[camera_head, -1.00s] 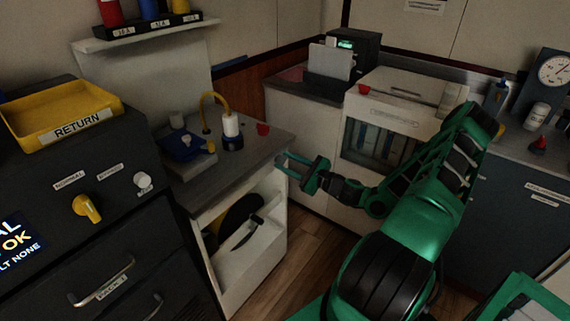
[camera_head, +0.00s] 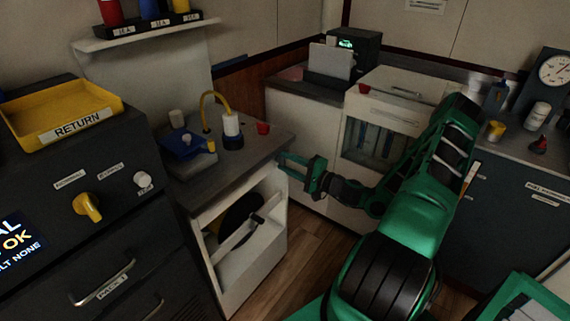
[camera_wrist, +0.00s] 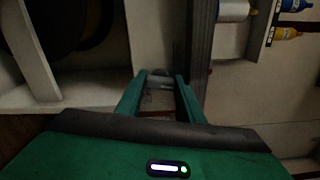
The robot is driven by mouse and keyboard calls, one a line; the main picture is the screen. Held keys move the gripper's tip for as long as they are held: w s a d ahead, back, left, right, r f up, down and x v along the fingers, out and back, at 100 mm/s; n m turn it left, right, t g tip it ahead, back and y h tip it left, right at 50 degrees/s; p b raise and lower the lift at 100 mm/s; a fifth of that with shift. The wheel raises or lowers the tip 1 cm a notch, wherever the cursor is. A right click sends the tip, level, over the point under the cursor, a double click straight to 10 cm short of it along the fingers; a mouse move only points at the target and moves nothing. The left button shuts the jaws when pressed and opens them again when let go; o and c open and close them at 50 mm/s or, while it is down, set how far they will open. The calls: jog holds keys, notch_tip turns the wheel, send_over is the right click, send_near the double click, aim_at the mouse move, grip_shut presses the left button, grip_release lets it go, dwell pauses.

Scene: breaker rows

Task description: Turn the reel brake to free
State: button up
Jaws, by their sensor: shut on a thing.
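The black reel (camera_head: 240,216) sits inside the open white cabinet (camera_head: 278,250) below the counter, behind a pale bar (camera_head: 238,236). Part of the dark reel also shows at the upper left of the wrist view (camera_wrist: 97,22). My gripper (camera_head: 281,164) is at the right end of that counter, just above the cabinet's upper right corner. In the wrist view its fingers (camera_wrist: 160,82) are closed around a small greyish piece (camera_wrist: 160,84). I cannot make out its shape or whether it is the reel brake. No brake marking is legible.
The counter (camera_head: 215,178) holds a blue device (camera_head: 186,146), a white cylinder (camera_head: 231,124) and a red cup (camera_head: 263,128). A dark cabinet with a yellow knob (camera_head: 88,207) stands at left. A white appliance (camera_head: 400,95) stands behind my arm. Wooden floor (camera_head: 305,252) is bare.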

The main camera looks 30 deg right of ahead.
jog(key=shift+f+n, duration=0.25)
jog(key=shift+n, duration=0.85)
jog(key=shift+s+a, duration=0.1)
jog(key=o, duration=1.1)
jog(key=shift+c, duration=0.2)
jog(key=shift+r, duration=0.1)
